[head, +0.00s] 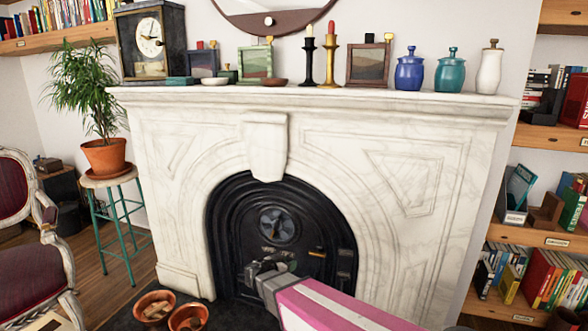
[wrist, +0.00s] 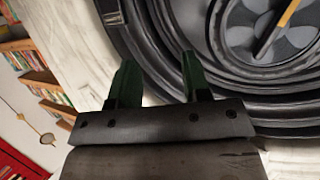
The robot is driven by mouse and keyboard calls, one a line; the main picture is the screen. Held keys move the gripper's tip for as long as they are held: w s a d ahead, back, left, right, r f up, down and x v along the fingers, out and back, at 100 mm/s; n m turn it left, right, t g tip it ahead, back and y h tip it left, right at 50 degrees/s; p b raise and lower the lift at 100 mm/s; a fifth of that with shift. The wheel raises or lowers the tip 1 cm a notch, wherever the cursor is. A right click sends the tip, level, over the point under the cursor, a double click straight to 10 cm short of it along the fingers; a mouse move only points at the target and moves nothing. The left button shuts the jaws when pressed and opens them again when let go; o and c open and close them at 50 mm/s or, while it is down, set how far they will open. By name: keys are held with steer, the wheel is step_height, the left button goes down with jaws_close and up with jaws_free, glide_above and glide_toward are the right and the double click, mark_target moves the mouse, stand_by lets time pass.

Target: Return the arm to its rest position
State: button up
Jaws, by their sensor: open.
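My gripper (head: 262,270) is at the end of my pink and white arm, low in front of the black fireplace insert (head: 225,222) in the head view. In the wrist view, the two dark green fingers of my gripper (wrist: 160,80) stand apart with nothing between them. The ridged black arch and a round grey dial (wrist: 265,30) show beyond the fingers. The same dial (head: 277,225) is above my gripper in the head view. Whether the fingers touch the insert cannot be told.
The white marble fireplace (head: 400,185) surrounds the insert. Its mantel holds a clock (head: 150,42), frames, candlesticks and jars. Two terracotta bowls (head: 188,318) sit on the dark hearth at lower left. A plant stool (head: 110,180) and chair stand left; bookshelves (head: 550,137) stand right.

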steer(key=s+d+n+g+y, duration=0.3)
steer(key=s+d+g+y, duration=0.1)
steer(key=d, duration=0.7)
steer(key=s+d+f+n+g+y, duration=0.1)
steer(key=s+d+n+g+y, duration=0.3)
steer(key=s+d+g, duration=0.3)
steer(key=shift+s+d+f+y, duration=0.15)
steer(key=shift+s+d+y, duration=0.45)
steer(key=shift+d, duration=1.25)
steer(key=shift+s, duration=0.1)
